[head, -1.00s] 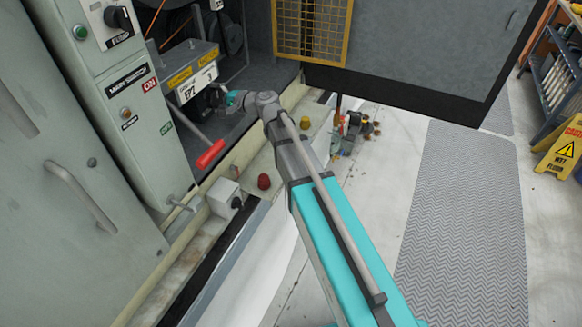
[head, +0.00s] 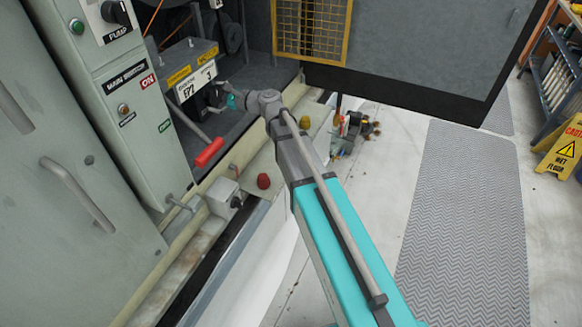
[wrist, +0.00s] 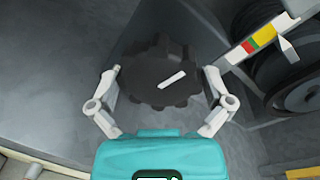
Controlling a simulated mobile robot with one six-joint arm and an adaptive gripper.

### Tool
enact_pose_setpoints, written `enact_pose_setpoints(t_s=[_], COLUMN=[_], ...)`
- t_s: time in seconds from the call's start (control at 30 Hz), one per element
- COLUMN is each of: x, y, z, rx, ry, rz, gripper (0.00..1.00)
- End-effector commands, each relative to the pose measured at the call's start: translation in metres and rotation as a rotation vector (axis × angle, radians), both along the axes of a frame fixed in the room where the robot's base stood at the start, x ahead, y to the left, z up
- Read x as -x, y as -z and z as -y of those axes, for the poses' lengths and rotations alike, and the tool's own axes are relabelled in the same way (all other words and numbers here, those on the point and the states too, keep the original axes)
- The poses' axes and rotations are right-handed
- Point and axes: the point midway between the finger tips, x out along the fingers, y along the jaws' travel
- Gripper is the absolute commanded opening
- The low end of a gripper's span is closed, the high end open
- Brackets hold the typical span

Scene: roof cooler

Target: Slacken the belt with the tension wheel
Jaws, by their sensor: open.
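The tension wheel (wrist: 160,88) is a black lobed hand wheel with a white mark slanting up to the right, in the middle of the wrist view. My gripper (wrist: 163,84) is open, with one finger on each side of the wheel. The fingertips are close to its rim; I cannot tell whether they touch. A scale strip (wrist: 258,38) with green, red and yellow bands and a white pointer lies right of the wheel. In the head view my gripper (head: 223,100) is inside the machine bay, and the wheel is mostly hidden there.
Dark pulleys (wrist: 297,85) stand right of the wheel in the wrist view. In the head view a motor box (head: 190,68) and a red-handled lever (head: 209,152) are left of my gripper. A yellow mesh guard (head: 312,28) hangs on the open door (head: 420,50).

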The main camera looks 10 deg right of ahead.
Motion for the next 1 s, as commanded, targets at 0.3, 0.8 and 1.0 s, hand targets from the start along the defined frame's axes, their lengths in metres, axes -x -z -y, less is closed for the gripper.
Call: enact_pose_setpoints(t_s=[0.3, 0.8, 1.0], x=[0.0, 0.0, 0.014], y=[0.001, 0.001, 0.0], z=[0.0, 0.0, 0.023], rx=[-0.139, -0.357, -0.37], ry=[0.0, 0.0, 0.002], rz=[-0.186, -0.479, -0.494], gripper=[1.0, 1.0, 1.0])
